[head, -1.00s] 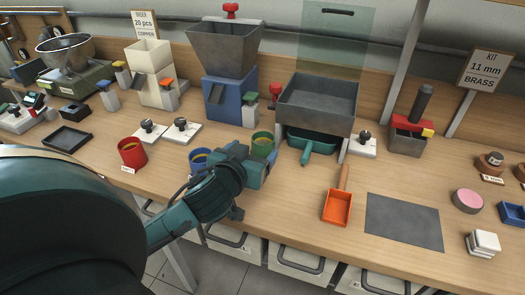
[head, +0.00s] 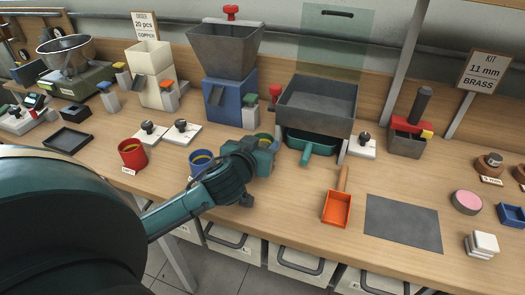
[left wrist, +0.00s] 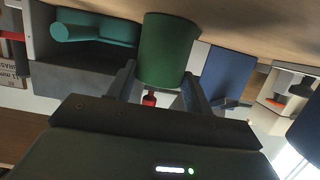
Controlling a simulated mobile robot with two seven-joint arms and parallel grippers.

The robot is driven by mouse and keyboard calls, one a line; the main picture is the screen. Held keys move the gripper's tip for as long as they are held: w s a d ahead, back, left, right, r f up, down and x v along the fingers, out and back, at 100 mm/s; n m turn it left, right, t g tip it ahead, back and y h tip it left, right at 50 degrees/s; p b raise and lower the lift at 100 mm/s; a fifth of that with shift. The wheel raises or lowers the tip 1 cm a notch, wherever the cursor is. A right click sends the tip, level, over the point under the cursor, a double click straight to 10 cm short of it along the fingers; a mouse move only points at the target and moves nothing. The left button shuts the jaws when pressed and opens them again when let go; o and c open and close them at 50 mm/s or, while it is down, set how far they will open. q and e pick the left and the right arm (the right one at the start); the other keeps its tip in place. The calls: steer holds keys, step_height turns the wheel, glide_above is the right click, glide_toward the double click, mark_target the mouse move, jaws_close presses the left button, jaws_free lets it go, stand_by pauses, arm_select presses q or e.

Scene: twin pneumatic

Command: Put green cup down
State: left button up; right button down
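The green cup (head: 267,137) stands on the wooden bench in front of the blue machine, mostly hidden behind my left gripper in the head view. My left gripper (head: 266,154) is at the cup. In the left wrist view the green cup (left wrist: 167,48) shows whole, with one finger along each side near its rim. The fingers (left wrist: 159,82) look spread about as wide as the cup, with a gap between the cup and the palm. Firm contact is hard to judge. My right gripper is not in view.
A blue cup (head: 199,161) stands close to the left of my gripper, and a red cup (head: 132,154) further left. An orange scoop (head: 337,208) and grey mat (head: 403,223) lie further right.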

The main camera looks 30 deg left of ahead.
arm_select(q)
steer(key=c, duration=0.6)
steer(key=shift+r, duration=0.15)
